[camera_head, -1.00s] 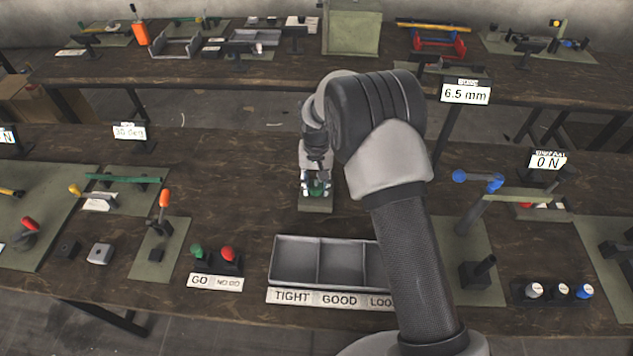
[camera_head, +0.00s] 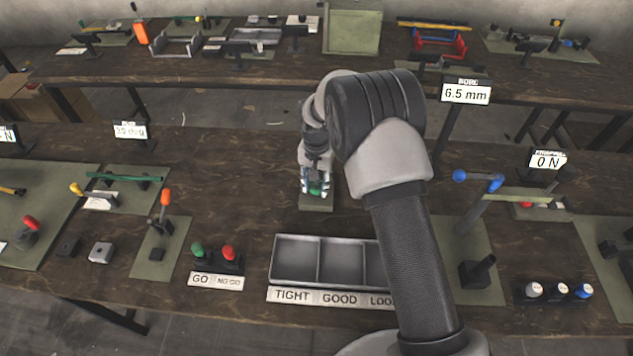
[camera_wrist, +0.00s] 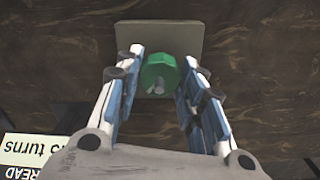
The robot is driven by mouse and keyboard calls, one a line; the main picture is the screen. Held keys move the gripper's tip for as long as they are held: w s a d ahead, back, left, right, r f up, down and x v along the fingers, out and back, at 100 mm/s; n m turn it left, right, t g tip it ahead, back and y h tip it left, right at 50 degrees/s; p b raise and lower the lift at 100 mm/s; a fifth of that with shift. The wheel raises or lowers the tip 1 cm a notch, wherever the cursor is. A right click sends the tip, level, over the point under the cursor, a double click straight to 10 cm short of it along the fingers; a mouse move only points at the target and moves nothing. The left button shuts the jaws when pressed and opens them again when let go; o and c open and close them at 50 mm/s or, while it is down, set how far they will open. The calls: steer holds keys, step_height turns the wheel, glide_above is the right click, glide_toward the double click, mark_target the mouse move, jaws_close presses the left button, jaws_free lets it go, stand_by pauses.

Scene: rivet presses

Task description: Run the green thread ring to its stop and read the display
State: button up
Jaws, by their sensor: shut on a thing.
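The green thread ring (camera_wrist: 158,73) stands on a grey-green base plate (camera_wrist: 160,38) on the dark wooden bench. In the head view, part of the ring (camera_head: 317,187) and its base plate (camera_head: 316,206) show below my gripper (camera_head: 315,184). In the wrist view, my gripper (camera_wrist: 157,75) has one finger on each side of the ring and is shut on it. A grey stud end shows at the ring's near side. A white display card (camera_wrist: 35,148) at the lower left appears upside down; "READ" and "turns" are legible, but its full number is cut off.
A grey three-part tray (camera_head: 318,262) labelled TIGHT, GOOD and a partly hidden LOO… lies in front. Green and red GO/NO GO knobs (camera_head: 214,256) stand left of it. A 6.5 mm display (camera_head: 466,93) stands behind my arm.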

steer(key=o, duration=1.1)
steer(key=shift+c, duration=0.2)
step_height(320, 180, up, 12)
stand_by(0.8)
step_height(320, 180, up, 10)
steer(key=t, duration=0.1)
glide_above(317, 185)
steer(key=s+d, duration=0.4)
steer(key=s+d+r+n+t, duration=0.1)
steer(key=s+d+r, duration=0.5)
steer(key=s+r, duration=0.25)
steer(key=s+d+n+t, duration=0.1)
steer(key=s+d, duration=0.2)
steer(key=s, duration=0.7)
steer(key=s+d+n+t, duration=0.1)
steer(key=s+d, duration=0.2)
steer(key=s, duration=0.8)
steer(key=shift+d+t, duration=0.25)
steer(key=shift+t, duration=0.05)
